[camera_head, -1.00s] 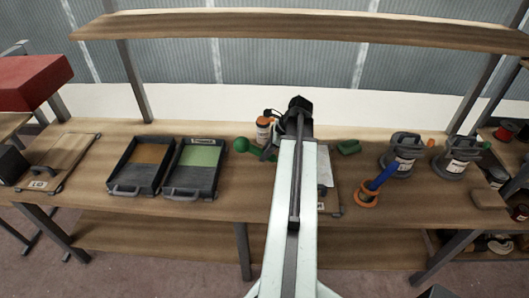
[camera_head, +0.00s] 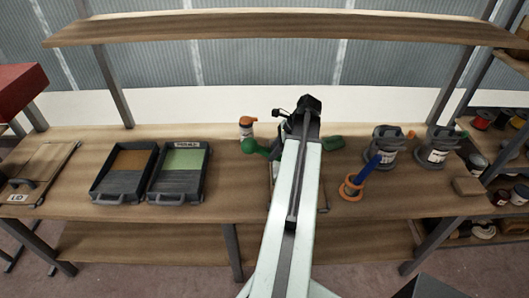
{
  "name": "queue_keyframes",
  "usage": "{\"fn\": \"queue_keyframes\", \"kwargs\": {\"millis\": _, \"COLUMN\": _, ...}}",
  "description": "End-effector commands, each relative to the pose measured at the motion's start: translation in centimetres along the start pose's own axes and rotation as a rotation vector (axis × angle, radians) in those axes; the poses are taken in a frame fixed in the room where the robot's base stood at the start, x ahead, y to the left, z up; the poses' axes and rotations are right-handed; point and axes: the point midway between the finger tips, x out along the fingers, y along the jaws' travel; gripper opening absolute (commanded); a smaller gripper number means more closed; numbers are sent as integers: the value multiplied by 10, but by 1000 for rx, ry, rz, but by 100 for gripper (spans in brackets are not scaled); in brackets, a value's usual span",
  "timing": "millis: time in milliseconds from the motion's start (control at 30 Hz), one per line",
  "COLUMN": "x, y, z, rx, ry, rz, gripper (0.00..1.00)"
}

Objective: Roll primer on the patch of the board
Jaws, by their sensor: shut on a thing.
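My gripper (camera_head: 279,148) is at the far end of my pale arm, over the middle of the bench, mostly hidden by the arm. It is shut on a green-ended tool, apparently the roller (camera_head: 251,146), whose green end sticks out to the left. The roller's working end is hidden. The board (camera_head: 323,203) lies below and behind my arm; only its edges show, and its patch is hidden. I cannot tell whether the roller touches the board. A dark tray with light green contents (camera_head: 179,199) stands left of the board. A similar tray with brown contents (camera_head: 120,198) is beside it.
An orange-capped bottle (camera_head: 246,127) stands behind the roller. Right of my arm are a green block (camera_head: 333,143), an orange ring with a blue handle (camera_head: 352,189) and two grey-lidded cans (camera_head: 385,148) (camera_head: 437,150). A shelf (camera_head: 280,29) spans above.

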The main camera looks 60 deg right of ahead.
Motion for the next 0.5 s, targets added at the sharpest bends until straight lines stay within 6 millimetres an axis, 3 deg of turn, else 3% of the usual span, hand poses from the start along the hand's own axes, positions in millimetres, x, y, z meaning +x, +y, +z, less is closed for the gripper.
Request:
{"fn": "queue_keyframes", "kwargs": {"millis": 333, "x": -2, "y": 0, "z": -5, "rx": -1, "ry": 0, "rz": 0, "gripper": 0}}
{"fn": "queue_keyframes", "kwargs": {"millis": 500, "x": -12, "y": -1, "z": -21, "rx": 2, "ry": 1, "rz": -1, "gripper": 0}}
